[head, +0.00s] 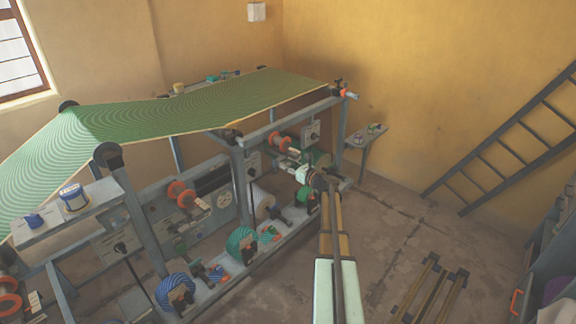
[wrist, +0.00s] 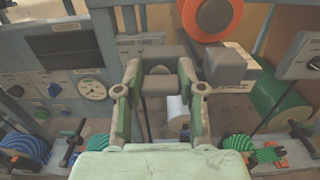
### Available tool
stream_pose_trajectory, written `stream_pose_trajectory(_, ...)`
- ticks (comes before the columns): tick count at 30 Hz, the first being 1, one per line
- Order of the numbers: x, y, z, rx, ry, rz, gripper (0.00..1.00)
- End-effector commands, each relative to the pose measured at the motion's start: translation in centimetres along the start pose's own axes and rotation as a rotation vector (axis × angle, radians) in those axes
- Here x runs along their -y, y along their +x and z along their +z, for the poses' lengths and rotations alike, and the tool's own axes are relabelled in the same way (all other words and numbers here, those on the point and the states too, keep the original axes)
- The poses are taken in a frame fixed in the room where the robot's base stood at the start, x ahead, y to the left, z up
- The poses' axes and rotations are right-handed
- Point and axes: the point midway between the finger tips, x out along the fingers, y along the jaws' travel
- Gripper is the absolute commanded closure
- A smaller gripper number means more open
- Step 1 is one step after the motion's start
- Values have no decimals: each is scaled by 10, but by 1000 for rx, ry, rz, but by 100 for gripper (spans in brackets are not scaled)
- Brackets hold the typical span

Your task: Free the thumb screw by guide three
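My gripper (wrist: 160,80) reaches forward in the wrist view, its two green-grey fingers apart with a grey block between them. I cannot tell whether that block is part of the machine or touches the fingers. In the head view my gripper (head: 305,174) is at the right part of the press frame, near an orange roller (head: 283,143). An orange disc with a grey centre (wrist: 212,17) is just above and right of the fingers. A grey block (wrist: 231,65) with a small label below it sits right of the fingers. I cannot make out which part is the thumb screw by guide three.
A green web (head: 200,110) stretches over the press frame. Blue and green striped rolls (head: 243,243) line the lower rail. A dial panel (wrist: 92,90) is left of the fingers. A ladder (head: 505,140) leans at the right wall. Open floor (head: 395,220) lies right of the press.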

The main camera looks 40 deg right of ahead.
Motion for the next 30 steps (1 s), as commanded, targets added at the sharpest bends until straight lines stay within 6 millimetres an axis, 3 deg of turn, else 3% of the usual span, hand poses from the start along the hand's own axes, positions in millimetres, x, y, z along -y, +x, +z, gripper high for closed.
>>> stream_pose_trajectory(2, 0, 0, 0, 0, 0, 0, 96)
stream_pose_trajectory(16, -1, 0, -4, 1, -73, 0, 96)
stream_pose_trajectory(30, -3, 0, -8, 2, -449, -1, 96)
